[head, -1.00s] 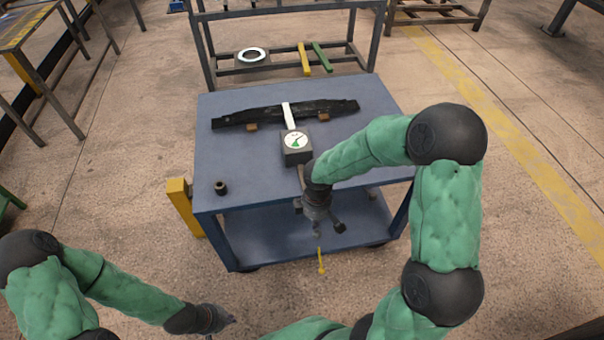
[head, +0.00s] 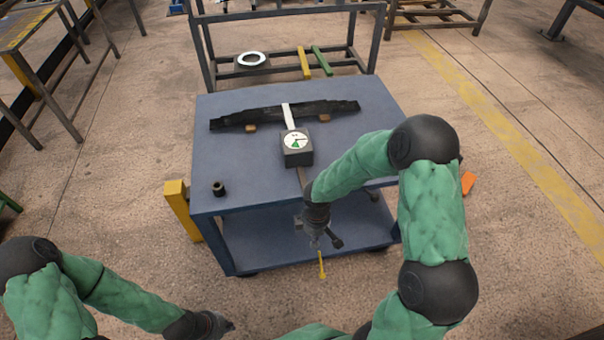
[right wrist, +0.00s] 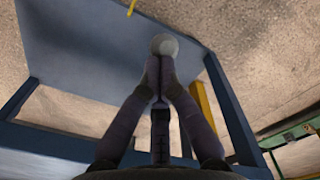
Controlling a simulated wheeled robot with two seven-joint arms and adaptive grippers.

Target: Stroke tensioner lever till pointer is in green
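The tensioner stands on the blue cart top (head: 235,165), a dark box with a white round gauge (head: 297,141) that has a green sector low on its face. The pointer is too small to read surely. A white strap (head: 289,115) runs from it over a black bundle (head: 335,107). A thin brown lever (head: 302,178) comes toward me and passes behind my right wrist. My right gripper (head: 318,241) is past the cart's front edge. In the right wrist view its fingers (right wrist: 156,75) close together at a round grey knob (right wrist: 165,43). My left gripper (head: 222,324) is low left, its fingers unclear.
A small black cylinder (head: 219,188) stands on the cart's left front. A yellow post (head: 180,208) is at the cart's left side. A small yellow piece (head: 322,266) shows below my right gripper. A rack (head: 345,60) stands behind the cart.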

